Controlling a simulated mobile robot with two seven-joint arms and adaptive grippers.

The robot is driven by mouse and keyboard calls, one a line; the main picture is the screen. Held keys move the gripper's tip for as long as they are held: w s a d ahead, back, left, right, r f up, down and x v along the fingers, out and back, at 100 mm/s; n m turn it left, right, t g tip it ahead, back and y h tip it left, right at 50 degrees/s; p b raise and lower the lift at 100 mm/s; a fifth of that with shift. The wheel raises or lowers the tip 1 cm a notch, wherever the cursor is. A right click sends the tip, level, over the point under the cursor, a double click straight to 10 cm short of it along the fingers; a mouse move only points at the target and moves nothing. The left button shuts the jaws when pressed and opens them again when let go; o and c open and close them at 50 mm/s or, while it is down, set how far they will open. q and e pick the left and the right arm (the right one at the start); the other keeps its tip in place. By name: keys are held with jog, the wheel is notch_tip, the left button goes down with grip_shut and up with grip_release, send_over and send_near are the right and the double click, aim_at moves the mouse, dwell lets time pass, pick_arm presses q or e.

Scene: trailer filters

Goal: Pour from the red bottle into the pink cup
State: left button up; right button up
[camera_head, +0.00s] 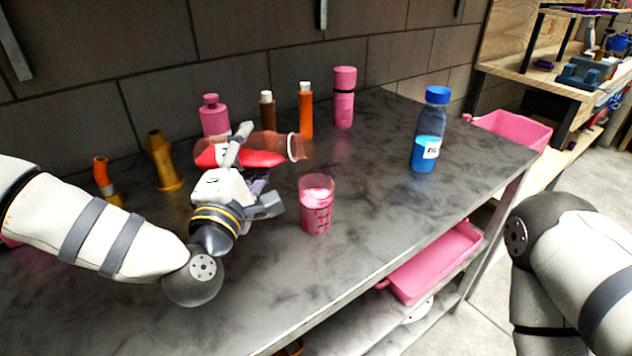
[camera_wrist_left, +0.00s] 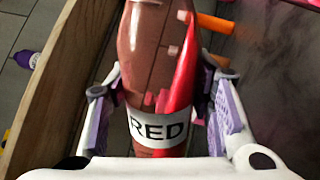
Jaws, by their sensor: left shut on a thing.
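My left gripper (camera_head: 247,163) is shut on the red bottle (camera_head: 262,150) and holds it tipped nearly level above the table. The bottle's open mouth points right, and red content lies along its lower side. In the left wrist view the bottle (camera_wrist_left: 153,60) sits between the two finger pads, with a label reading RED. The pink cup (camera_head: 316,208) stands upright on the table, to the right of and below the bottle's mouth. It holds something pinkish. No stream between bottle and cup shows. My right gripper is out of view; only part of the right arm shows.
Along the wall stand a pink bottle (camera_head: 214,116), a brown bottle (camera_head: 267,112), an orange bottle (camera_head: 305,110) and a tall pink container (camera_head: 344,97). A blue bottle (camera_head: 428,130) stands at the right. The table (camera_head: 370,200) is clear between cup and blue bottle.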

pick_arm(q)
jog(key=shift+d+r+m+p, duration=0.15)
jog(key=shift+r+m+p, duration=0.55)
jog(key=shift+m, duration=0.3)
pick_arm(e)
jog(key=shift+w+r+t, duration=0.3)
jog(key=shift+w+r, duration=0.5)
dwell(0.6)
